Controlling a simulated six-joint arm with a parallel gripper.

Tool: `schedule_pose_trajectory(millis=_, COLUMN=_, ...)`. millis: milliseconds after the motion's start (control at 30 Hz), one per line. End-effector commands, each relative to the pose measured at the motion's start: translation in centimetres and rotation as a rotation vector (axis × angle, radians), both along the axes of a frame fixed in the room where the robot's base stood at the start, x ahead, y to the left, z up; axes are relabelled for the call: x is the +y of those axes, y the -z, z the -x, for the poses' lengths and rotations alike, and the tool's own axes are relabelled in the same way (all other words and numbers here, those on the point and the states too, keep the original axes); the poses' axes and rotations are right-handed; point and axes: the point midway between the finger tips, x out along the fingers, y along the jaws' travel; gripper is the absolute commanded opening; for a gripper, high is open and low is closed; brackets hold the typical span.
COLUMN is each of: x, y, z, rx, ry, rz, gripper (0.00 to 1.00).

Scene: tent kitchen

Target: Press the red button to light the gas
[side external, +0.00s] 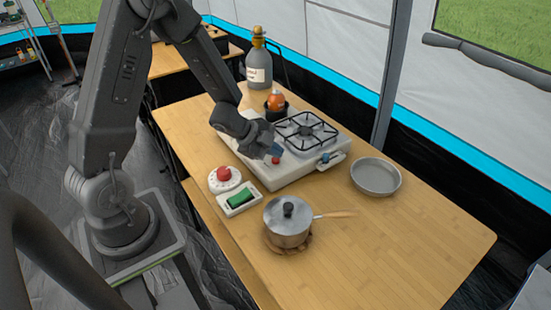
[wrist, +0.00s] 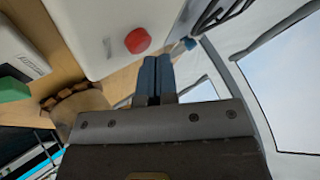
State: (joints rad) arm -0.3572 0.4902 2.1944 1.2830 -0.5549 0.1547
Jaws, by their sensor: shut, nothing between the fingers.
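A small red button (side external: 276,160) sits on the front of the white gas stove (side external: 262,174). In the wrist view the red button (wrist: 138,41) stands out from the stove's white face, just beyond my fingertips. My gripper (side external: 276,150) is shut and empty, with its blue fingers held close to this button. In the wrist view the shut fingers (wrist: 153,62) appear just beside the button; I cannot tell whether they touch it. A second, larger red button (side external: 223,173) sits on a round white base on the table, left of the stove.
A green rocker switch (side external: 240,198) lies near the round base. A lidded pot (side external: 287,222) stands on a wooden trivet in front. An empty metal pan (side external: 376,177) is right of the stove. A blue-ended lever (side external: 325,157) sticks out of the stove. The table's right front is clear.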

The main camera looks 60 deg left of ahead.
Motion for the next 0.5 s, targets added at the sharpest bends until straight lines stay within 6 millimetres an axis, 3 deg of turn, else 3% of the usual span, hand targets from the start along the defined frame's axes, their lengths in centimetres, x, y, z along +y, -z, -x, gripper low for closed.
schedule_pose_trajectory(millis=500, x=-0.01, y=0.47, z=0.01, rx=0.001, ry=0.0, rz=0.002, gripper=0.0)
